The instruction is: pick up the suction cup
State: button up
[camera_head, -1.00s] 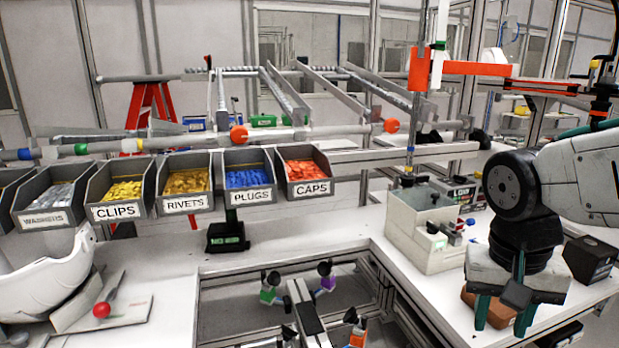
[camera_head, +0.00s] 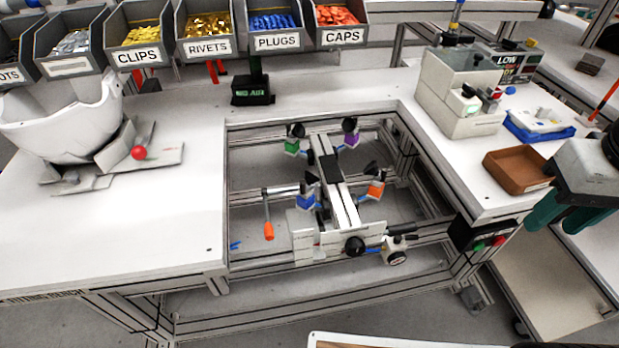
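Several small black cup-shaped pieces on coloured blocks sit on the fixture in the table opening. They are on a green block (camera_head: 292,146), a purple block (camera_head: 351,139), a blue block (camera_head: 306,201) and an orange block (camera_head: 376,189). These look like suction cups, but I cannot tell which one is meant. My gripper (camera_head: 562,215) is at the right edge, with dark green fingers pointing down and apart. It looks open and empty, beside the brown tray and well right of the fixture. Part of it is cut off by the frame.
A brown tray (camera_head: 516,170), a blue tray (camera_head: 540,128) and a grey box (camera_head: 455,95) stand on the right table. A white helmet shell (camera_head: 65,125) rests at left. Labelled bins (camera_head: 205,45) line the back. The white tabletop (camera_head: 190,215) left of the opening is mostly clear.

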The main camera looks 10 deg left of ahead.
aim_at(304, 191)
jog(key=z, duration=2.55)
jog(key=k, duration=1.75)
jog(key=u, duration=1.95)
